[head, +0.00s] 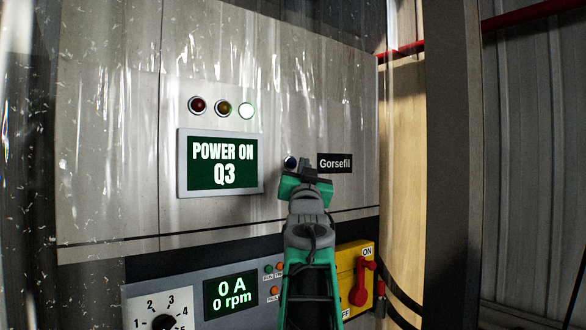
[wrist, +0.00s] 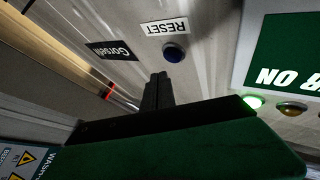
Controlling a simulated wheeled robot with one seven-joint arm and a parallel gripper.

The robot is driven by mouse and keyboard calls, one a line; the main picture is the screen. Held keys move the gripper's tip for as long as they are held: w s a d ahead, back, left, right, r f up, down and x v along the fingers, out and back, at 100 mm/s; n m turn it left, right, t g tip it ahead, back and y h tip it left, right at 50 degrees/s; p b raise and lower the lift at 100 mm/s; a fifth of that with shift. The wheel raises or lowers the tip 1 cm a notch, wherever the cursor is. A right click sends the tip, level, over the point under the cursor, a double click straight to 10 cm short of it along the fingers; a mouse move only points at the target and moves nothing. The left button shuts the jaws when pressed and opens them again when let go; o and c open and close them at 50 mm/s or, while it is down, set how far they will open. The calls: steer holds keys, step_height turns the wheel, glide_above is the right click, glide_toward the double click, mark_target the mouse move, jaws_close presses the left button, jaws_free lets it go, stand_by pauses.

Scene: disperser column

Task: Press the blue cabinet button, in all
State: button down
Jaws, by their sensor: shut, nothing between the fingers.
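The blue button (head: 290,161) sits on the grey cabinet front, left of the "Gorsefil" label, partly next to my gripper's outline in the head view. In the wrist view the blue button (wrist: 174,53) shows whole, beside a white "RESET" label (wrist: 164,28). My gripper (head: 309,167) is shut and empty, in front of the panel close to the button. In the wrist view my fingertips (wrist: 158,77) appear just below and left of the button, with a gap in the picture. I cannot tell how far they are from the panel.
The cabinet carries a green "POWER ON Q3" display (head: 221,162) and three lamps, the right one (head: 246,111) lit. Below are a dial (head: 164,323), a "0 A 0 rpm" display (head: 231,294) and a yellow switch box with a red handle (head: 359,289). A dark post (head: 453,160) stands at right.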

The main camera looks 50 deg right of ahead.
steer(key=s+b, duration=0.2)
steer(key=s, duration=0.1)
steer(key=shift+s+a, duration=0.3)
steer(key=shift+a, duration=0.1)
stand_by(0.4)
